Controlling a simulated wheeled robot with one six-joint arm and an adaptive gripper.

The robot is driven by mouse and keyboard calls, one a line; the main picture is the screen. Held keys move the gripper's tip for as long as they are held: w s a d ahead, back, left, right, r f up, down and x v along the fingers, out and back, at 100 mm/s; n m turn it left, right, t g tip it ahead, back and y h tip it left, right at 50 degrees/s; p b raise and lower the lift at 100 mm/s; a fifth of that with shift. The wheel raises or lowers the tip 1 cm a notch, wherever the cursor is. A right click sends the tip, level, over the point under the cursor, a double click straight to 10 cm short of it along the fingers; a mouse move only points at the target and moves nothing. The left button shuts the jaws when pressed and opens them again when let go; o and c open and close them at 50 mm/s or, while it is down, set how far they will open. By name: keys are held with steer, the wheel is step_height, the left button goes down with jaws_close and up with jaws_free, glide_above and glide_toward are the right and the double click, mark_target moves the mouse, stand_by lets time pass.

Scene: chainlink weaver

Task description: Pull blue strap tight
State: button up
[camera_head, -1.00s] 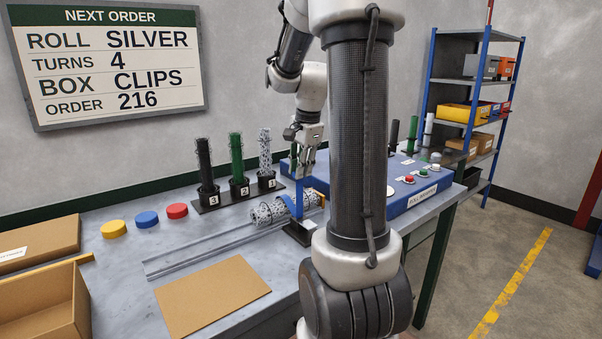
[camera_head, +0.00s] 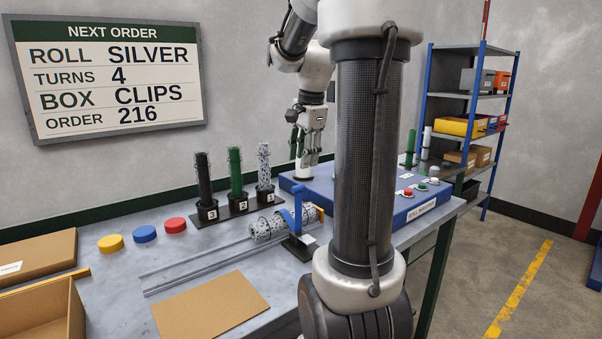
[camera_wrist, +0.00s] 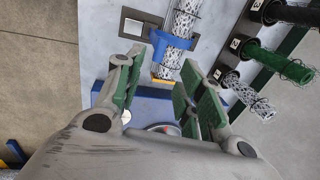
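The blue strap (camera_head: 298,204) stands up at the right end of a speckled silver mesh roll (camera_head: 268,227) lying in the rail tray. In the wrist view the strap (camera_wrist: 168,48) crosses the roll (camera_wrist: 184,22), with a tab to one side; how tight it is I cannot tell. My gripper (camera_head: 308,163) is above and behind the strap, apart from it. In the wrist view its green-padded fingers (camera_wrist: 161,68) are spread with nothing held between them.
A blue machine (camera_head: 410,205) with several buttons is at the right. Upright numbered rolls (camera_head: 236,175) stand behind the tray. Red, blue and yellow discs (camera_head: 145,234) and a cardboard sheet (camera_head: 212,305) lie at left and front. A small black block (camera_head: 299,250) is beside the strap.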

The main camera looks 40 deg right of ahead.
steer(key=r, duration=0.3)
steer(key=shift+s+r, duration=0.25)
steer(key=shift+s, duration=0.05)
stand_by(0.3)
steer(key=s+a+f+n+t, duration=0.1)
steer(key=s+a+f+n, duration=0.2)
steer(key=s+a+n, duration=0.4)
steer(key=s+a+f+n+t, duration=0.1)
steer(key=s+a+f+n, duration=0.3)
steer(key=s+a+n, duration=0.4)
steer(key=n, duration=0.3)
steer(key=shift+a+n, duration=0.3)
steer(key=shift+a, duration=0.1)
steer(key=shift+s, duration=0.1)
stand_by(0.5)
